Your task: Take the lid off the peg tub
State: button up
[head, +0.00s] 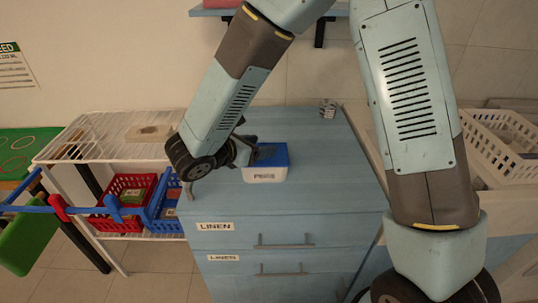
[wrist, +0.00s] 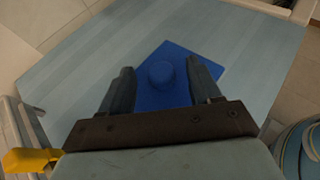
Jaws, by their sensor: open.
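The peg tub (head: 264,175) is a white box labelled "PEGS", standing on top of the blue drawer cabinet in the head view. Its blue lid (head: 272,153) is on it. In the wrist view the lid (wrist: 151,98) shows as a blue square with a round blue knob (wrist: 161,75) in its middle. My gripper (wrist: 160,78) is open, its two dark fingers on either side of the knob, with gaps to it. In the head view my gripper (head: 243,152) is at the lid's left side, partly hidden by my wrist. I cannot tell the fingertips' exact height over the lid.
The blue cabinet (head: 330,170) has drawers labelled "LINEN" and a mostly bare top. A small patterned object (head: 327,109) stands at its back edge. A white wire rack (head: 85,141) with red (head: 122,188) and blue baskets is left. A cream crate (head: 503,135) is right.

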jog(key=c, duration=1.1)
jog(key=shift+r, duration=0.1)
jog(key=shift+c, duration=0.2)
